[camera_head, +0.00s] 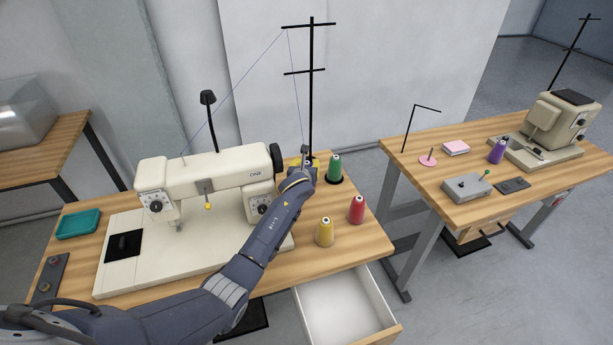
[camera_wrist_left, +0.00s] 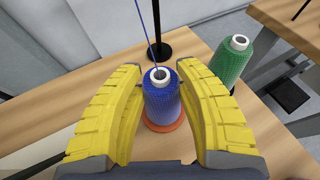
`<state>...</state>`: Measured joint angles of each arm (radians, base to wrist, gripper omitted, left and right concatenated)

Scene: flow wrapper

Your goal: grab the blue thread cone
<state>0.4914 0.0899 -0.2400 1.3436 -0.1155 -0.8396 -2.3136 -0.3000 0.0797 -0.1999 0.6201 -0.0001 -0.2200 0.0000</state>
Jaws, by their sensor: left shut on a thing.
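The blue thread cone (camera_wrist_left: 161,104) stands upright on a reddish-orange disc (camera_wrist_left: 178,124) in the left wrist view, with a thread running up from its top. My left gripper (camera_wrist_left: 161,68) has its yellow fingers on both sides of the cone and is shut on it. In the head view my left gripper (camera_head: 305,163) is at the back right of the sewing table, at the foot of the black thread stand, and hides the blue cone. My right gripper is in neither view.
A green cone (camera_head: 335,167) stands just right of my gripper, also in the wrist view (camera_wrist_left: 234,60). Red (camera_head: 356,210) and yellow (camera_head: 324,232) cones stand nearer the front. The black thread stand (camera_head: 311,90) rises behind. The sewing machine (camera_head: 205,175) is left; an open drawer (camera_head: 345,305) juts out below.

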